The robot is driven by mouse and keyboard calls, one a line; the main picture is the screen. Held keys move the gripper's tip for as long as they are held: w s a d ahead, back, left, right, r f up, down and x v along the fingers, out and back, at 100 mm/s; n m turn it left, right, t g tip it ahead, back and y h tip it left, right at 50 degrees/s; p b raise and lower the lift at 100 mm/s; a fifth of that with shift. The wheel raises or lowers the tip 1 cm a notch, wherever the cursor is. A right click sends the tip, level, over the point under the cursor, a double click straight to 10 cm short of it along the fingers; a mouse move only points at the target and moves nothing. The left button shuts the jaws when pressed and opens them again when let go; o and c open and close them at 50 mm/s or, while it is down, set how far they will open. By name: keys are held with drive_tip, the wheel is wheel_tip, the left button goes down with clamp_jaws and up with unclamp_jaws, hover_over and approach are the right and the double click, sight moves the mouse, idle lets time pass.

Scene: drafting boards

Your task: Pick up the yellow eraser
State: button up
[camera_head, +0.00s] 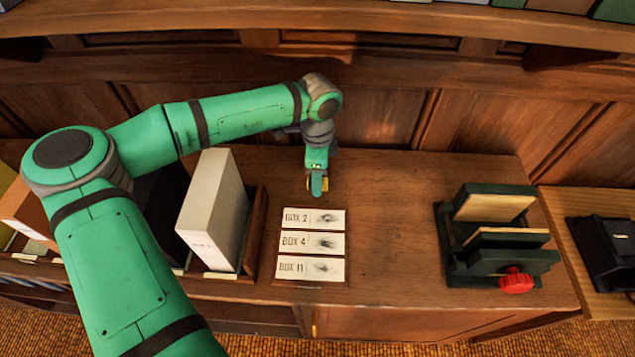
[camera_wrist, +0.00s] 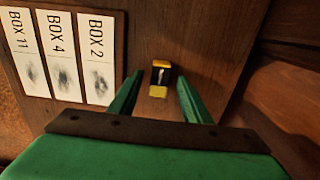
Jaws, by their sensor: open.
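The yellow eraser (camera_wrist: 161,66) is a small block with a dark middle and a white mark, on the wooden cabinet top. My gripper (camera_wrist: 159,78) is open, with one green finger on each side of the eraser in that view. I see no clear contact, and the height gap is hard to judge. In the head view my gripper (camera_head: 317,181) points down behind the box cards, and a bit of yellow shows at its tips; the eraser is mostly hidden there.
Cards marked BOX 2, BOX 4 and BOX 11 (camera_head: 311,243) lie just in front of my gripper. A pale upright box (camera_head: 213,210) stands to the left. The cabinet top (camera_head: 395,220) between is clear.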

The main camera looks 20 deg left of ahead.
drive_tip(key=shift+w, duration=0.1)
drive_tip(key=c, duration=0.4)
drive_tip(key=shift+a, duration=0.25)
clamp_jaws()
drive_tip(key=shift+d, duration=0.4)
drive_tip(key=shift+a+r, duration=0.1)
drive_tip(key=shift+r, duration=0.7)
drive_tip(key=s+d+r, duration=0.2)
drive_tip(key=s+r, duration=0.9)
drive_tip(key=s, duration=0.3)
drive_tip(key=shift+d+r, duration=0.25)
drive_tip(key=shift+d, duration=0.15)
